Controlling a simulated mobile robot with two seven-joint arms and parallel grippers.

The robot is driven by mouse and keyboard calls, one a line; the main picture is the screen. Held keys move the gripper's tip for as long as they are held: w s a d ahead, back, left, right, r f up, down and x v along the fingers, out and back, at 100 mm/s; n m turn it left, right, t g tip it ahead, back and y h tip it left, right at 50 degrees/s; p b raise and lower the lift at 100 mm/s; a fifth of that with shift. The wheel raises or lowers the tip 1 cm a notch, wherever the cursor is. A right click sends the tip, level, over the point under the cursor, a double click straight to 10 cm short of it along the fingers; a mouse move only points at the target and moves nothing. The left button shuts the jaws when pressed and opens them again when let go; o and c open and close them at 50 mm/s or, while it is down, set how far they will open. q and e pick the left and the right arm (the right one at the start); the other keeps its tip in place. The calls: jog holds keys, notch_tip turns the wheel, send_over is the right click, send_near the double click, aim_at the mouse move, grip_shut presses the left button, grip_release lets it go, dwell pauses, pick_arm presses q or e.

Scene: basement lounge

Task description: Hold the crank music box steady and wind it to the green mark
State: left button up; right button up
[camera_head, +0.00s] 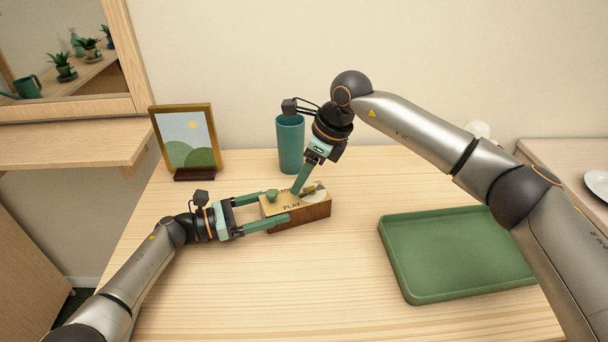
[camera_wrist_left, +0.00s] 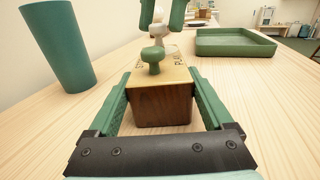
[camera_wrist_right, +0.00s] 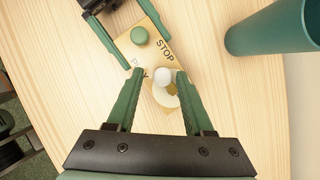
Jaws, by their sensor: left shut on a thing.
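The music box (camera_head: 300,213) is a wooden block with a brass-coloured top lettered PLAY and STOP, and it sits on the table. My left gripper (camera_head: 275,208) is shut on its two long sides, as the left wrist view (camera_wrist_left: 161,103) shows. A green knob (camera_wrist_right: 139,36) stands on the top near the left gripper. A white crank knob (camera_wrist_right: 163,76) stands over a pale dial (camera_wrist_right: 166,97). My right gripper (camera_wrist_right: 160,73) points down over the crank, with its fingers apart on either side of the white knob. I cannot make out a green mark.
A teal cup (camera_head: 290,146) stands behind the box, close to the right gripper. A framed picture (camera_head: 187,141) stands at the back left. A green tray (camera_head: 455,252) lies on the right. The table (camera_head: 300,290) in front of the box is clear.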

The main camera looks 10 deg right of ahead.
jog(key=shift+o, duration=0.3)
jog(key=shift+d, duration=0.1)
jog(key=shift+d+r, duration=0.15)
jog(key=shift+r, duration=0.25)
jog(key=v, duration=1.1)
jog(key=shift+r, duration=0.1)
pick_arm(q)
jog(key=o, duration=1.6)
jog(key=shift+c, duration=0.2)
